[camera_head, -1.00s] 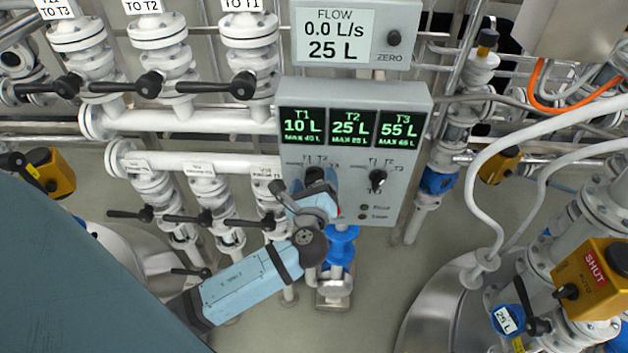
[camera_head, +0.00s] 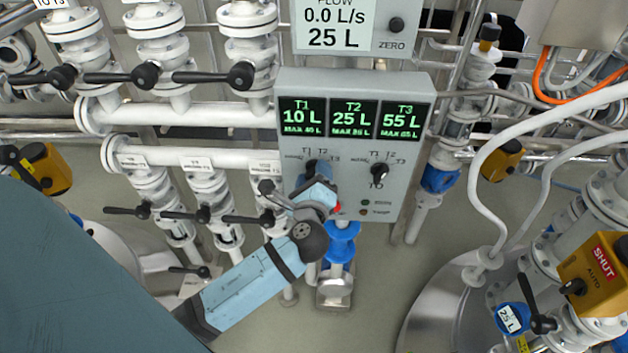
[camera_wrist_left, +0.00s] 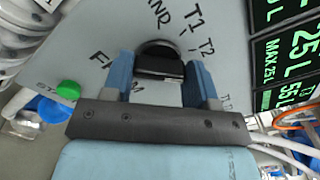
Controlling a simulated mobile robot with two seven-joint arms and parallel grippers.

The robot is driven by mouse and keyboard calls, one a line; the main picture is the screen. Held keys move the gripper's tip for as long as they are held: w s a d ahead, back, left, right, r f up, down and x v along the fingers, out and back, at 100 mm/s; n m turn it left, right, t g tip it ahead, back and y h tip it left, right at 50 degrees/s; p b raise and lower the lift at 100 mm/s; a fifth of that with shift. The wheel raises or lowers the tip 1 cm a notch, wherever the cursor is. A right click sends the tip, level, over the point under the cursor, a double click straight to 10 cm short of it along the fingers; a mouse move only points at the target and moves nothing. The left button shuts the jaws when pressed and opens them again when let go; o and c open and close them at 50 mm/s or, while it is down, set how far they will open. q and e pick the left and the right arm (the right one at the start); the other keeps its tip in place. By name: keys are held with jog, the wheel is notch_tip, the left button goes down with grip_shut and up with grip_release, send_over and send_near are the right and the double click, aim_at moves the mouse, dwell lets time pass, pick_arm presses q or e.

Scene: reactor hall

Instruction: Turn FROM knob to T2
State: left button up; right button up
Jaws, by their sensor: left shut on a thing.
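The FROM knob (camera_head: 311,166) is a black rotary knob at the lower left of the grey control panel (camera_head: 400,205). In the left wrist view the knob (camera_wrist_left: 160,62) sits between the two blue fingers of my left gripper (camera_wrist_left: 160,78). My left gripper (camera_head: 315,178) is shut on it, in front of the panel. T1 and T2 marks show beside the knob in the wrist view. The gripper hides part of the knob and its FROM label, so its exact pointer direction is hard to read. My right gripper is not in view.
The TO knob (camera_head: 379,171) is close to the right of my gripper. Screens above read T1 10 L, T2 25 L (camera_head: 352,119) and T3 55 L. The flow display (camera_head: 334,27) reads 0.0 L/s, 25 L. Black valve levers (camera_head: 203,215) and white pipes stand to the left.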

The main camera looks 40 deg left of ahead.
pick_arm(q)
jog(key=n+b, duration=0.2)
jog(key=n, duration=0.2)
jog(key=shift+b, duration=0.4)
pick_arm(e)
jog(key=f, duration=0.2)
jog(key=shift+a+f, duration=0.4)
pick_arm(q)
jog(key=shift+r+n, duration=0.15)
jog(key=shift+n, duration=0.15)
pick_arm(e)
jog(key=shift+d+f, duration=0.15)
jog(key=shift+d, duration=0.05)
pick_arm(q)
jog(key=o, duration=0.9)
jog(key=shift+w, duration=0.1)
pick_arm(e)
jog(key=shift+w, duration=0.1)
